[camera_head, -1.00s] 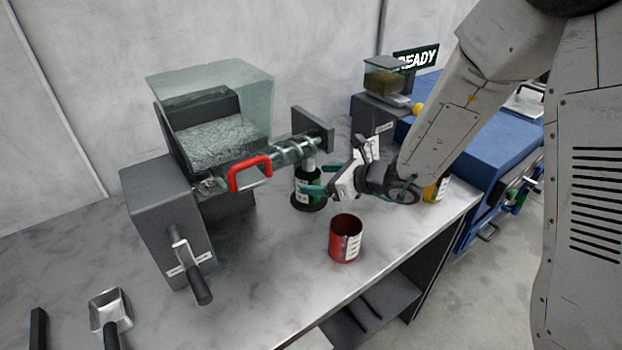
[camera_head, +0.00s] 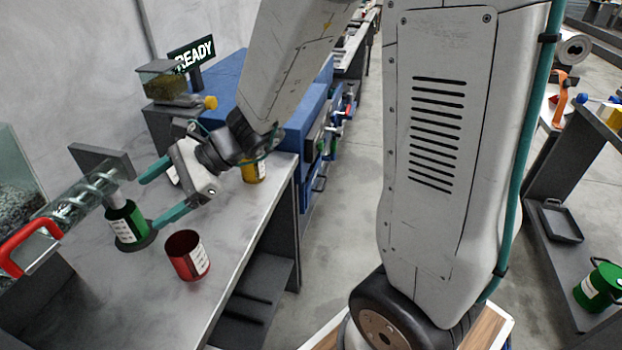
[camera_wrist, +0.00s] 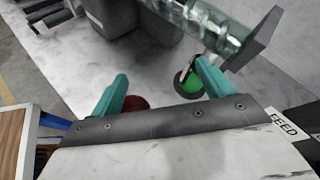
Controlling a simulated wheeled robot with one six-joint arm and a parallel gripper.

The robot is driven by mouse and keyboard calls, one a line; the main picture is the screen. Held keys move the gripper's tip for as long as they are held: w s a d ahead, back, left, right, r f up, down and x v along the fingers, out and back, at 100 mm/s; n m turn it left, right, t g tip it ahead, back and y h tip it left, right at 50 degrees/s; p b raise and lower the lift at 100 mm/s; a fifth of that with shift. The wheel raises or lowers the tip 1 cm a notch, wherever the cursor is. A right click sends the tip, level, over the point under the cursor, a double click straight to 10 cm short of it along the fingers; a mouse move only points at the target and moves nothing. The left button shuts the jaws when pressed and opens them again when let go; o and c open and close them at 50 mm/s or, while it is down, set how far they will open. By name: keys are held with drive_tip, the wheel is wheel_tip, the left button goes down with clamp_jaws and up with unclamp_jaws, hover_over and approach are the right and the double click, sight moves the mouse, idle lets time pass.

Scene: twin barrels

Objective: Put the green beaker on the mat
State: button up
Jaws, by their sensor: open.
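The green beaker (camera_head: 127,224) has a white label and stands upright on a dark round base under the spout of a glass screw feeder. In the wrist view the green beaker (camera_wrist: 190,82) is partly hidden by the right finger. My gripper (camera_head: 150,200) is open and empty, its teal fingers pointing at the beaker from the right. I cannot tell whether a fingertip touches it. In the wrist view my gripper (camera_wrist: 161,70) shows both fingers spread. I cannot make out a mat clearly.
A red beaker (camera_head: 188,256) stands near the bench's front edge, close to my gripper. A yellow beaker (camera_head: 254,170) stands behind my wrist. The feeder's red handle (camera_head: 28,247) is at left. At right, a shelf holds a dark tray (camera_head: 559,222) and a green canister (camera_head: 598,289).

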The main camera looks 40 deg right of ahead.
drive_tip(key=s+d+r+n+g+h, duration=0.2)
drive_tip(key=s+n, duration=0.3)
drive_tip(key=s, duration=0.1)
drive_tip(key=s+d+r+n+g+h, duration=0.1)
drive_tip(key=s+d+r+n+g, duration=0.15)
drive_tip(key=s+n, duration=0.3)
drive_tip(key=s+d+r+n+t+h, duration=0.2)
drive_tip(key=s+d+n+h, duration=0.4)
drive_tip(key=s+d+h, duration=0.3)
drive_tip(key=s+d, duration=0.1)
drive_tip(key=d, duration=0.3)
drive_tip(key=shift+s+d+r+n, duration=0.15)
drive_tip(key=shift+d+r+n, duration=0.1)
drive_tip(key=shift+n, duration=0.1)
